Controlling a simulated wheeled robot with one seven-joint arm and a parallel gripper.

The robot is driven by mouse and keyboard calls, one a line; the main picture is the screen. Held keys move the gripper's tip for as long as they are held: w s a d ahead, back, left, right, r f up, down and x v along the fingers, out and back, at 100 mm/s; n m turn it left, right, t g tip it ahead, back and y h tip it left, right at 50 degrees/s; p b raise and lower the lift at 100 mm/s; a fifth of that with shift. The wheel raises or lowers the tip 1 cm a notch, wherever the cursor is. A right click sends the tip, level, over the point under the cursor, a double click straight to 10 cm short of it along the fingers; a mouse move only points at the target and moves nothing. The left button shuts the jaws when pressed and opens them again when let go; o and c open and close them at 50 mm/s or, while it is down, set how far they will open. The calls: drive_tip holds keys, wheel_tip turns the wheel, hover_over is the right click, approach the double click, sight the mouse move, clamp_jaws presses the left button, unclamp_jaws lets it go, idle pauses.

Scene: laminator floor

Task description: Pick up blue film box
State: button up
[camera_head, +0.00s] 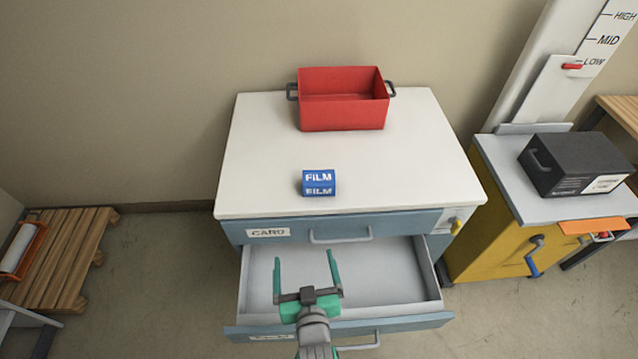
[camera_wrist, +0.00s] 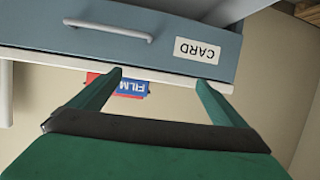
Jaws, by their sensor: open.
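The blue film box (camera_head: 318,183) has white FILM lettering. It lies on the white cabinet top (camera_head: 260,140), near its front edge and left of the middle. It also shows upside down in the wrist view (camera_wrist: 128,85), partly hidden by the cabinet edge and a finger. My gripper (camera_head: 306,268) is open and empty, with its green fingers apart. In the head view it appears over the open lower drawer, in front of and below the box. In the wrist view its fingertips (camera_wrist: 160,80) point toward the cabinet front, and nothing is between them.
A red bin (camera_head: 342,115) with dark handles stands at the back of the top. The lower drawer (camera_head: 400,283) is pulled out and looks empty; the CARD drawer (camera_head: 285,232) above is shut. A yellow cabinet (camera_head: 490,240) with a black box (camera_head: 560,165) stands right.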

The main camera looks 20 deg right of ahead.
drive_tip(key=m+g+h, duration=0.1)
drive_tip(key=m, duration=0.1)
approach(318, 179)
drive_tip(key=f, duration=0.1)
drive_tip(key=shift+x, duration=5.45)
drive_tip(key=shift+d, duration=0.1)
drive_tip(key=c, duration=1.3)
